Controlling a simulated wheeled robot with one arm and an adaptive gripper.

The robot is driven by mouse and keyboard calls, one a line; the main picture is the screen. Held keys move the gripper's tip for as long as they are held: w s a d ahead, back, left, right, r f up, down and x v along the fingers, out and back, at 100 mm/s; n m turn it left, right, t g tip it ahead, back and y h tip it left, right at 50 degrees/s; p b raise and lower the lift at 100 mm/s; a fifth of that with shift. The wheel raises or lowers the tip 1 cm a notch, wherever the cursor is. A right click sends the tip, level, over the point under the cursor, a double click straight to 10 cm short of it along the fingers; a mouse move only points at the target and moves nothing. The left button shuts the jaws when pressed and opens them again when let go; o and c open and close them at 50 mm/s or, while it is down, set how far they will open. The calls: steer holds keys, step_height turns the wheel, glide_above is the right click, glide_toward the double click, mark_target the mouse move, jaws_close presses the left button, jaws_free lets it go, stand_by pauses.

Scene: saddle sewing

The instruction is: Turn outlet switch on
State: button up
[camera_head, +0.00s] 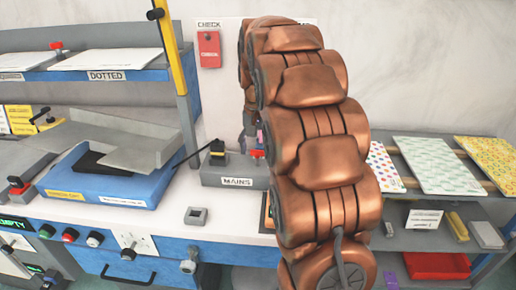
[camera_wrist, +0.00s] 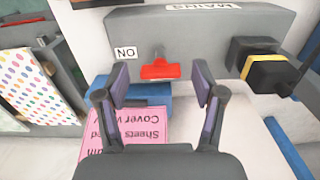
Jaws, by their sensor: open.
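The grey outlet box (camera_head: 228,172) labelled MAINS stands on the white worktop, left of my arm in the head view. It also fills the top of the wrist view (camera_wrist: 195,35), upside down. The red switch (camera_wrist: 160,69) projects from it beside an ON label (camera_wrist: 125,53). It also shows in the head view (camera_head: 257,153). My gripper (camera_wrist: 160,82) is open, with the switch between and just beyond its fingertips in the picture. I cannot tell whether they touch. My arm hides most of the gripper in the head view.
A black and yellow plug (camera_wrist: 268,71) sits in the box beside the switch, with a cable. A pink sheet (camera_wrist: 140,128) lies below the gripper in the wrist view. A blue tray machine (camera_head: 100,185) stands left; patterned sheets (camera_head: 435,165) lie on the right shelf.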

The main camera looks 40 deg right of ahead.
mark_target(257, 151)
step_height(257, 151, up, 12)
steer(key=shift+f, duration=0.2)
stand_by(0.4)
stand_by(0.5)
steer(key=s+a+f+n+g+p, duration=0.1)
steer(key=s+a+f+n+p, duration=0.25)
steer(key=s+a, duration=1)
steer(key=s+a+f+n+p, duration=0.1)
steer(key=s+a+f+n, duration=0.1)
steer(key=s, duration=0.6)
steer(key=s+a+f+n+p, duration=0.2)
steer(key=s+a+f, duration=0.3)
steer(key=s, duration=0.3)
steer(key=shift+s+f+n+g+p, duration=0.15)
steer(key=shift+s+n+g+p, duration=0.15)
steer(key=shift+s+n+g, duration=0.15)
